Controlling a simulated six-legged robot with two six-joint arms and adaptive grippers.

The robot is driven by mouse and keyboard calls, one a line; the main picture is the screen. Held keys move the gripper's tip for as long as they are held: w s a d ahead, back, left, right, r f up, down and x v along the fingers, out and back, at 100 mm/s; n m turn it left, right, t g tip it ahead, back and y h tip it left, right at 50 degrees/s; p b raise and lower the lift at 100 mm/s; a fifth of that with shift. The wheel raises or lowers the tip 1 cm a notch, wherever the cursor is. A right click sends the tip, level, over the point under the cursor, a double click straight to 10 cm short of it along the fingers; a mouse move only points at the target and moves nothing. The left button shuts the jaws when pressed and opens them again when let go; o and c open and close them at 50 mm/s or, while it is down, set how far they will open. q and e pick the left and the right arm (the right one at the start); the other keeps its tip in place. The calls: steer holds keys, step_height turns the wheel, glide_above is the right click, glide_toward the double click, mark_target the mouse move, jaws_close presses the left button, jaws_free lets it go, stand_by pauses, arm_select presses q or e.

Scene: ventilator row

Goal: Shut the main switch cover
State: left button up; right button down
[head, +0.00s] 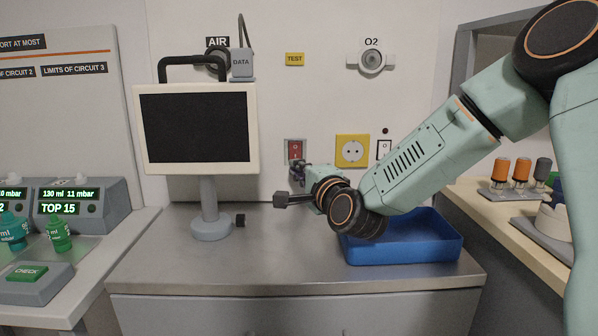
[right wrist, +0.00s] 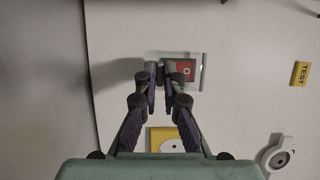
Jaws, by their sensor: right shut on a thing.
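The main switch (head: 295,150) is a red rocker in a grey frame on the back wall, left of the yellow socket. It also shows in the right wrist view (right wrist: 186,68), partly behind my fingers. My right gripper (head: 297,171) is at the lower edge of the switch, and in the right wrist view its fingertips (right wrist: 172,72) are close around that edge. It is shut on the switch cover, which is mostly hidden between the fingers; its exact angle I cannot tell. My left gripper is not in view.
A monitor (head: 197,128) on a stand is left of the switch. The yellow socket (head: 352,151) is close on the right. A blue tray (head: 430,250) stands on the counter under my right arm. The counter's front middle (head: 280,270) is clear.

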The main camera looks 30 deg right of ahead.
steer(key=c, duration=1.5)
jaws_free()
steer(key=shift+w+r, duration=0.1)
steer(key=shift+w, duration=0.05)
steer(key=shift+s+a, duration=0.2)
steer(key=shift+s, duration=1.05)
steer(key=shift+s+a, duration=0.15)
steer(key=shift+s, duration=1.15)
steer(key=shift+s+a, duration=0.2)
steer(key=shift+s, duration=1.05)
